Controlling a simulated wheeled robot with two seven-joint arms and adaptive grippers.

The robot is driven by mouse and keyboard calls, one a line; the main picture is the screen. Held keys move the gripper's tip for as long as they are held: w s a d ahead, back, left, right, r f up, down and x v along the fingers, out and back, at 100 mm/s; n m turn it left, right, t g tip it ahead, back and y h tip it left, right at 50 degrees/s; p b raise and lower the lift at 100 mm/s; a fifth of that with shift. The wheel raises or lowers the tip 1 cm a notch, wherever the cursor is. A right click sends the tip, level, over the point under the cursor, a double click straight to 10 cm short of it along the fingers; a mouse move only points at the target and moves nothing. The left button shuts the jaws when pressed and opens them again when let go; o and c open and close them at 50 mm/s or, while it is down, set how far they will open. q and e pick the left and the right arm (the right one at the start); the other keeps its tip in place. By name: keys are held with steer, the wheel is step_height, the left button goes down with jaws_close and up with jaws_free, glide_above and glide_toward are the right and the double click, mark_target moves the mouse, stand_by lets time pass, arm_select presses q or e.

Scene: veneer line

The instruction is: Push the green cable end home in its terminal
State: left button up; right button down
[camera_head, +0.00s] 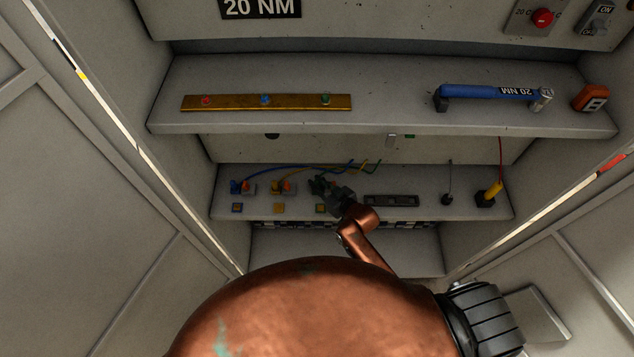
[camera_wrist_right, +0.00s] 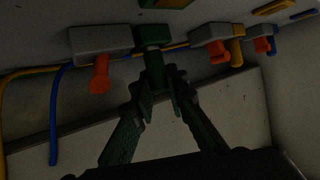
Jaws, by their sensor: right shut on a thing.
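The green cable end (camera_wrist_right: 153,64) is upright between the fingertips of my right gripper (camera_wrist_right: 158,84) in the right wrist view. The gripper is shut on it. A grey terminal block (camera_wrist_right: 95,38) with an orange lever (camera_wrist_right: 100,76) is right beside the cable end, on its left. I cannot tell how deep the cable end sits in the terminal. In the head view my right gripper (camera_head: 328,190) reaches onto the lower shelf and covers most of this terminal. The green cable (camera_head: 373,168) shows behind it. My left gripper is not in view.
Terminals with blue (camera_head: 236,187) and yellow (camera_head: 277,188) cable ends stand left of my gripper on the lower shelf (camera_head: 420,212). A dark slotted strip (camera_head: 391,200) and a yellow plug (camera_head: 494,190) are to the right. The upper shelf holds a blue torque wrench (camera_head: 490,92).

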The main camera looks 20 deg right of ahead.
steer(key=shift+f, duration=0.2)
steer(key=c, duration=1.9)
jaws_free()
steer(key=shift+o, duration=0.4)
steer(key=v, duration=1.2)
